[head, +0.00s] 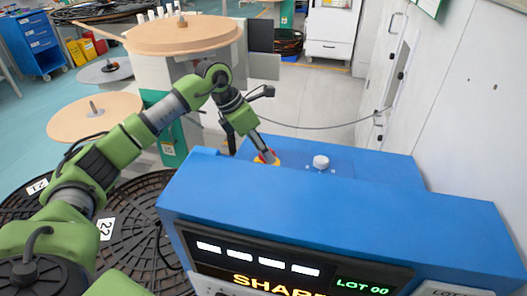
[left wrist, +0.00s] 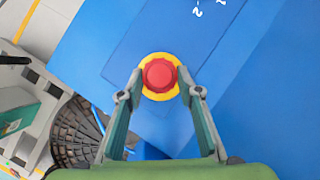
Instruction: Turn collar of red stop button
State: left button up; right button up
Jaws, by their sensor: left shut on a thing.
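The red stop button (left wrist: 160,75) with its yellow collar (left wrist: 160,97) sits on the blue top of the machine (head: 320,210). In the head view the red button (head: 266,156) shows partly behind the fingers. My left gripper (head: 264,150) reaches down onto it from above. In the left wrist view the two fingertips of my left gripper (left wrist: 160,79) are on opposite sides of the button, shut on it at the collar's edge. In the head view the fingers hide part of the collar. My right gripper is not in view.
A white knob (head: 320,161) stands on the blue top right of the button. The machine's raised front housing has a lit display (head: 290,272). Large reels with wooden discs (head: 180,35) stand behind left. A grey wall (head: 465,110) is at the right.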

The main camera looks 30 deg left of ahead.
pick_arm(q)
jog(key=shift+r, duration=0.1)
jog(key=o, duration=1.1)
jog(key=v, duration=1.2)
